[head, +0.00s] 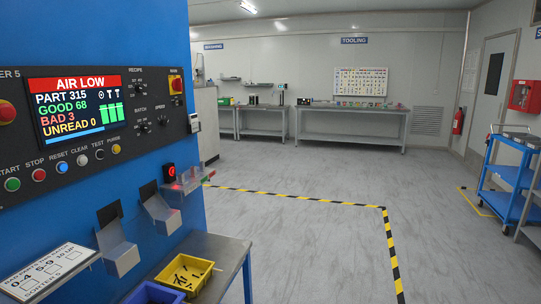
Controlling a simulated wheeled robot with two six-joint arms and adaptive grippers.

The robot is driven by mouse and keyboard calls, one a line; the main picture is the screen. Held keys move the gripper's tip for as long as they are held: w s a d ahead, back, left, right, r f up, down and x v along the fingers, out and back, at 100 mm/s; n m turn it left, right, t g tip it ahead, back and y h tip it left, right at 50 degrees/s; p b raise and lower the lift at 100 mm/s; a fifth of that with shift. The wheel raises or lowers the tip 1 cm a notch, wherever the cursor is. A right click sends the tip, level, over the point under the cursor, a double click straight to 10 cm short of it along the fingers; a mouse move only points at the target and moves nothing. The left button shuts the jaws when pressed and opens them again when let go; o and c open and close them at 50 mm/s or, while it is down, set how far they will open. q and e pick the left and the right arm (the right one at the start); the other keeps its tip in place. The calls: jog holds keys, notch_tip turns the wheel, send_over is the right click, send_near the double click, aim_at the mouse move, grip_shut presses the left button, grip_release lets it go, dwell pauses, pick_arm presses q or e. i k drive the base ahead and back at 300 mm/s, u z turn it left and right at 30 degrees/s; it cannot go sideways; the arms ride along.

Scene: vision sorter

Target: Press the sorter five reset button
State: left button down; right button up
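The control panel of sorter five (150,90) is on the blue machine at the left in the head view. Its blue reset button (62,166) sits in the lower row, under the label RESET, between the red stop button (39,174) and the white clear button (82,159). The screen (75,103) above the row shows AIR LOW, PART 315, GOOD 68, BAD 3 and UNREAD 0. Neither of my grippers shows in the head view.
Metal chutes (117,247) stick out below the panel, over a table (222,252) with a yellow bin (185,274) and a blue bin (152,293). Striped floor tape (300,201) runs around the machine area. The floor at the middle is clear. A blue cart (505,205) stands at the right.

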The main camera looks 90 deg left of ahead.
aim_at(62, 167)
jog(key=i, duration=0.6)
jog(key=u, duration=3.45)
jog(key=i, duration=1)
